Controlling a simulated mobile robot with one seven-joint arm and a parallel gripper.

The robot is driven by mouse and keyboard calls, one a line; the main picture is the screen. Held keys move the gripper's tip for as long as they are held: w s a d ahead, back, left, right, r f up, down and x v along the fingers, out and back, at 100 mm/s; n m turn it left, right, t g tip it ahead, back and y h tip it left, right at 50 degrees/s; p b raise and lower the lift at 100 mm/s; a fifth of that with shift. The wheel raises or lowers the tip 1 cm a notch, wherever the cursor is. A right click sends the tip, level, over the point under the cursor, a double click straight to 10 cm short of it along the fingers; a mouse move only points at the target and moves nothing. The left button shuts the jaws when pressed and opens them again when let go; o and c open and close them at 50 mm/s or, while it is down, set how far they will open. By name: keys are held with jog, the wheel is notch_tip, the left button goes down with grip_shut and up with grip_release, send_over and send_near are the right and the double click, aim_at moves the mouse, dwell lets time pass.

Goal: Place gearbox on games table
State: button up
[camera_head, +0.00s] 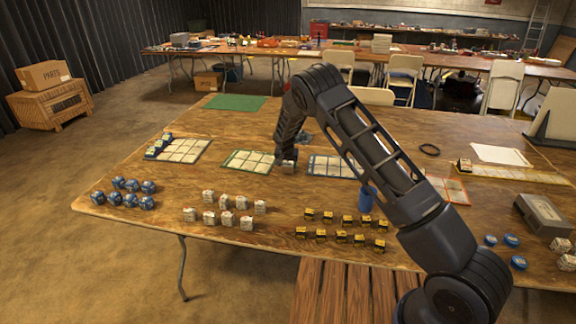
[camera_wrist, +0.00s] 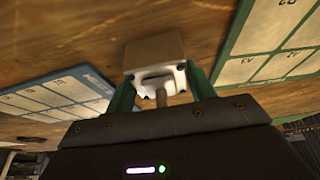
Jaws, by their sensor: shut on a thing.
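The games table appears to be the large wooden table (camera_head: 255,130) in the middle of the head view. My gripper (camera_head: 287,160) is over it, pointing down, between a green-edged board (camera_head: 248,162) and a blue-edged board (camera_head: 335,167). It is shut on a small white and grey-brown block with a metal shaft, which I take as the gearbox (camera_head: 288,168). In the wrist view the gearbox (camera_wrist: 155,52) sits between the green fingers of my gripper (camera_wrist: 160,85). I cannot tell whether its underside touches the wood.
White blocks (camera_head: 226,217), blue parts (camera_head: 131,193) and yellow-black blocks (camera_head: 341,236) stand in groups along the near side. A blue cylinder (camera_head: 365,200) stands near my arm. A grey box (camera_head: 541,215) lies at right. A green mat (camera_head: 235,102) lies at the far left.

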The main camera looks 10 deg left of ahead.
jog(key=shift+f, duration=0.25)
jog(key=o, duration=1.4)
jog(key=shift+c, duration=0.2)
jog(key=v, duration=1.2)
jog(key=shift+r, duration=0.15)
